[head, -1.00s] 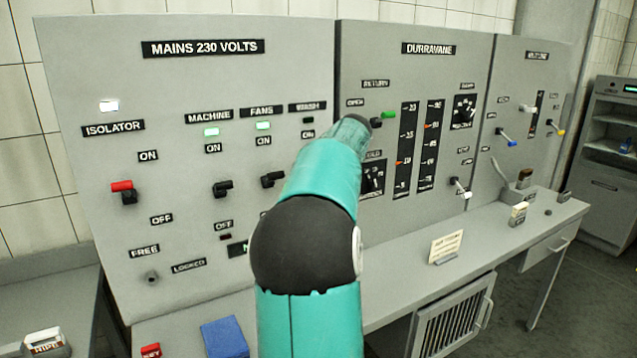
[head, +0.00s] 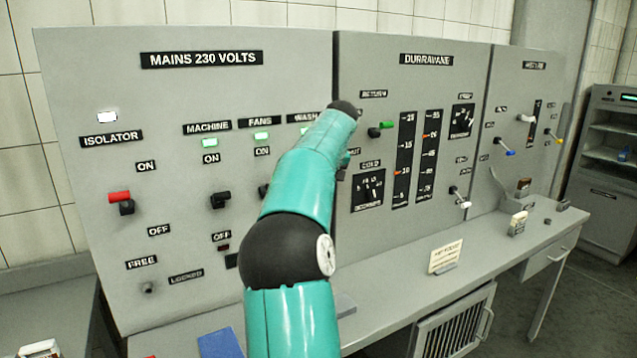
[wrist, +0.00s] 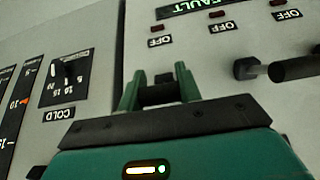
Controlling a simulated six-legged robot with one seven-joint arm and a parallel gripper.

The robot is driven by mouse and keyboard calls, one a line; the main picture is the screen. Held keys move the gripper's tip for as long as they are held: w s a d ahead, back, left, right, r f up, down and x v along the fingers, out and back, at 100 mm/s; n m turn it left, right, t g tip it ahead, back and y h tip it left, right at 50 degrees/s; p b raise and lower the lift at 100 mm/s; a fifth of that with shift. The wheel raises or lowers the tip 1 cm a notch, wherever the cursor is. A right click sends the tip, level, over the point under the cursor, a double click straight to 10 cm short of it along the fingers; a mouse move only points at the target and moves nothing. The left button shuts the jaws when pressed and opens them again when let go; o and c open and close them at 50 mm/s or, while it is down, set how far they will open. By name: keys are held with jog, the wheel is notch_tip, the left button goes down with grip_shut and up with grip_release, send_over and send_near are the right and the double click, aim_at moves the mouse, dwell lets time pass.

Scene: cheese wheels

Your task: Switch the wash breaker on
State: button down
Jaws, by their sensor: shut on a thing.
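The wash breaker's label (head: 303,117) is at the top right of the mains panel in the head view. My arm covers the breaker's lever and part of the lamp under the label there, so I cannot tell that lamp's state. In the wrist view, which is upside down, my gripper (wrist: 160,88) has its two green fingers around a dark lever (wrist: 160,94), apparently the wash breaker's, and is shut on it. The wash OFF label (wrist: 160,41) shows just beyond the fingertips. My gripper is hidden behind my arm in the head view.
The fans lever (wrist: 290,69) stands close beside my gripper. The machine lever (head: 219,200) and red isolator lever (head: 121,200) are farther left, with green lamps lit for machine (head: 209,143) and fans (head: 261,136). The Durravane panel (head: 455,150) adjoins on the right.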

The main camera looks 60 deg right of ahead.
jog(key=c, duration=1)
grip_release()
jog(key=shift+w+d, duration=0.1)
jog(key=shift+w, duration=0.1)
jog(key=shift+o, duration=0.2)
jog(key=shift+s, duration=0.15)
jog(key=v, duration=1.4)
